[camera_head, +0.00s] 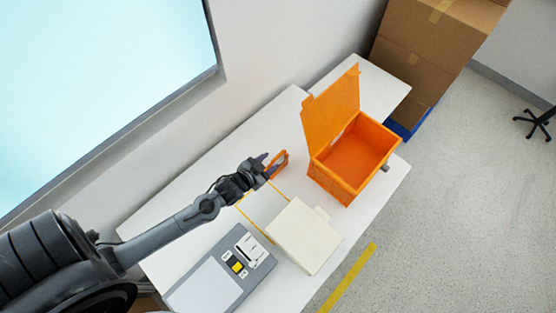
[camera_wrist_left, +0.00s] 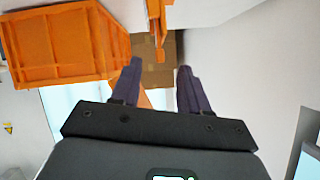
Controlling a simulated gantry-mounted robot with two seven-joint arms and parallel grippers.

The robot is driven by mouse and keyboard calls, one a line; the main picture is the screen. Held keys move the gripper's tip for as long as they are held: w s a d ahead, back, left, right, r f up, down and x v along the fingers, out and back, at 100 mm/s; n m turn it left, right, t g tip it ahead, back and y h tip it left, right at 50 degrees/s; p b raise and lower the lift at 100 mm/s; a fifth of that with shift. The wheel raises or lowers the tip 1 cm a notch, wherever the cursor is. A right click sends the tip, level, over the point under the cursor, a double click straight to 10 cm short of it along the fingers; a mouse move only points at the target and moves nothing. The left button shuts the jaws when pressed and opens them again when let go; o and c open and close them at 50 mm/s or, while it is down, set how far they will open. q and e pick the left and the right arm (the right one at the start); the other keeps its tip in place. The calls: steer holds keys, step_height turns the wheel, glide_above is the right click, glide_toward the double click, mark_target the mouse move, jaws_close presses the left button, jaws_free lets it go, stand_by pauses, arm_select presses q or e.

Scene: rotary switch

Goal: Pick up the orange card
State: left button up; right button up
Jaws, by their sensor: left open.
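My left gripper (camera_head: 269,164) reaches over the white table from the left, its dark fingers apart. A small orange piece (camera_head: 279,163), which appears to be the orange card, is right at the fingertips, beside the open orange box. In the left wrist view the left gripper (camera_wrist_left: 160,85) shows two spread fingers, with an orange patch (camera_wrist_left: 145,99) partly hidden behind the left finger. Whether the fingers touch the card cannot be told. My right gripper is in neither view.
An orange box (camera_head: 350,165) with its lid (camera_head: 332,108) raised stands right of the gripper. A cream box (camera_head: 304,236) and a grey panel (camera_head: 208,278) with switches are nearer. Cardboard boxes (camera_head: 428,50) stand beyond the table (camera_head: 200,180). A window (camera_head: 100,80) is at the left.

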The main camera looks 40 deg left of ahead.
mark_target(277, 157)
arm_select(q)
steer(key=shift+x, duration=2.95)
steer(key=shift+d+r, duration=0.1)
steer(key=shift+r, duration=0.1)
steer(key=shift+c, duration=0.2)
jaws_close()
